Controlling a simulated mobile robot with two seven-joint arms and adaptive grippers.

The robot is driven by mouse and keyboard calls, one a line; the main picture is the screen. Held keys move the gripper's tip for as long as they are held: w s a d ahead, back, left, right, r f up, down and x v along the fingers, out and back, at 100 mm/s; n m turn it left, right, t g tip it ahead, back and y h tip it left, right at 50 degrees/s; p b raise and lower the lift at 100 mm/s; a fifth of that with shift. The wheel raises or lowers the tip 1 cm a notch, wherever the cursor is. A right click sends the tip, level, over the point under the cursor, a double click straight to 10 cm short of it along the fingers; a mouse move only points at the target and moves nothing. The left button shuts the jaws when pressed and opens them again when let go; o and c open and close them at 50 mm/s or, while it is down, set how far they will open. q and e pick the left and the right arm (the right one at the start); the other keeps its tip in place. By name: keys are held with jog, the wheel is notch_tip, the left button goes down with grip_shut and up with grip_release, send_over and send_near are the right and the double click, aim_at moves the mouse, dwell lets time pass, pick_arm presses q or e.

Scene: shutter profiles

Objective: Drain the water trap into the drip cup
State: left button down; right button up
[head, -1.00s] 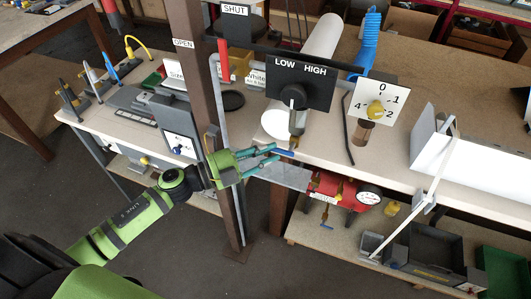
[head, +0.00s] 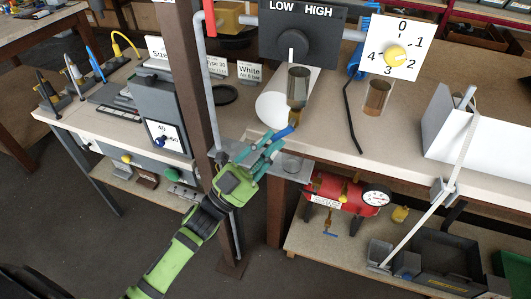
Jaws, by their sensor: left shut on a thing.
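The water trap is a smoky bowl (head: 298,86) hanging under the black LOW HIGH panel. A small brass outlet with a blue lever (head: 283,132) is below it. The lever slants down to the left from the outlet. My left gripper (head: 275,144) comes up from below left, its teal fingers shut on the blue lever. The fingers partly hide the lever. A small clear cup (head: 291,164), seemingly the drip cup, stands on a grey bracket plate (head: 262,163) below the outlet. I cannot tell whether it holds water. My right gripper is not in view.
A brown post (head: 207,80) stands just left of the gripper. A second bowl (head: 377,98) hangs under the white numbered dial (head: 394,50). A bent black rod (head: 351,120) is between the bowls. A red tank (head: 340,194) with a gauge sits below the bench edge.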

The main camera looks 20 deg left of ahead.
pick_arm(q)
jog(key=shift+d+f+n+t+y+b, duration=0.1)
jog(key=shift+d+n+t+y+b, duration=0.6)
jog(key=shift+n+y, duration=1.4)
jog(key=shift+d+f+n+t+y+b, duration=0.15)
jog(key=shift+n+t+y+b, duration=0.6)
jog(key=shift+n+t+y, duration=1.35)
jog(key=shift+d+r+n+t+y+b, duration=0.1)
jog(key=shift+d+n+t+y+b, duration=0.9)
jog(key=shift+n, duration=1.9)
jog(key=shift+a+g+y, duration=0.5)
jog(key=c, duration=1.3)
grip_release()
jog(key=shift+f, duration=0.2)
jog(key=shift+f, duration=0.1)
